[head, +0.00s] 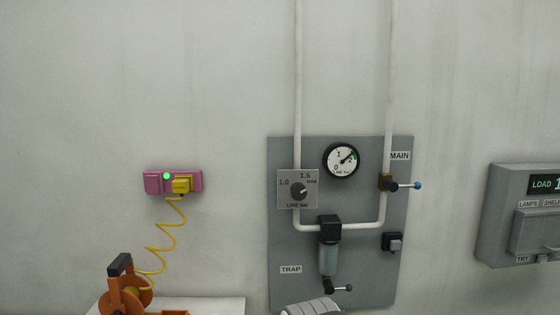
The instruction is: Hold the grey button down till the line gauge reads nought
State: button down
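The grey button (394,242) is a small square in a dark housing at the lower right of the grey wall panel. Nothing touches it in this view. The line gauge (341,161) is a round white dial with a black rim, higher on the panel. Its needle points up and right, between 1 and 2 and nearer the 2, by a green mark. My gripper is not recognisable in the head view.
Left of the button hang the TRAP bowl (328,259) and its small lever (338,289). Above it a MAIN lever (405,186) sticks out. A ribbed grey shape (312,307) crosses the bottom edge. A grey LOAD box (502,210) stands right.

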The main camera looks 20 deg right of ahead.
aim_at(394, 245)
jog(key=u, duration=1.4)
jog(key=k, duration=0.8)
jog(key=z, duration=1.4)
jog(key=i, duration=1)
jog(key=z, duration=0.05)
